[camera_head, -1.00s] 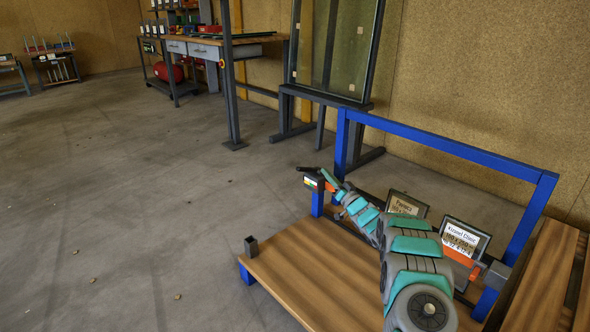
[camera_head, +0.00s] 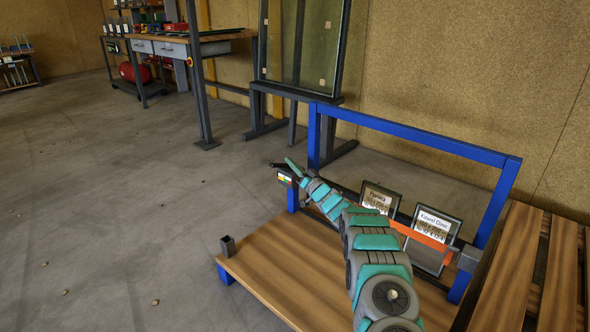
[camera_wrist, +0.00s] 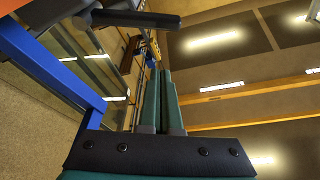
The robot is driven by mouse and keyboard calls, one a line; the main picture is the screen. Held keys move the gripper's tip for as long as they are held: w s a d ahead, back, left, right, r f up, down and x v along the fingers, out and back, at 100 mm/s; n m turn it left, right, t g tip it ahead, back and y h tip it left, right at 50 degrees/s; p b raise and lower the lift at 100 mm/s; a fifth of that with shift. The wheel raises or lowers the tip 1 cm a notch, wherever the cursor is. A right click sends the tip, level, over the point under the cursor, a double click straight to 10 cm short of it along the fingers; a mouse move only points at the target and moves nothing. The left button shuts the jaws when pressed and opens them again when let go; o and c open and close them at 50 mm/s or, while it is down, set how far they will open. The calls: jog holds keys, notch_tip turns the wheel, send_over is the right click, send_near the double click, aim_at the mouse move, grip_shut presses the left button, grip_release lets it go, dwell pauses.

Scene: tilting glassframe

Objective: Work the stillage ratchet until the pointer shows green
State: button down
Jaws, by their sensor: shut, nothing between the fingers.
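The stillage is a blue frame (camera_head: 430,143) with a wooden deck (camera_head: 285,262). A small coloured indicator plate (camera_head: 284,178), with green and red showing, sits at its far left post. The pointer is too small to read. A short black bar (camera_head: 275,165), which looks like the ratchet handle, sticks out left just above the plate. My gripper (camera_head: 291,165) is shut and empty, with its teal fingers right by the bar and plate; I cannot tell if they touch. In the wrist view the shut fingers (camera_wrist: 165,85) point past the blue frame, and a black bar (camera_wrist: 125,17) crosses near their tips.
Two framed signs (camera_head: 378,199) stand on the stillage, the right one (camera_head: 435,228) behind an orange strap (camera_head: 420,235). A glass panel stand (camera_head: 305,50) is behind. A slatted wooden surface (camera_head: 535,265) lies at right.

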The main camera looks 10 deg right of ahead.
aim_at(281, 165)
jog(key=w+a, duration=0.1)
jog(key=w+a+f, duration=0.2)
jog(key=a, duration=0.1)
jog(key=shift+w+b, duration=0.4)
dwell(0.8)
dwell(0.3)
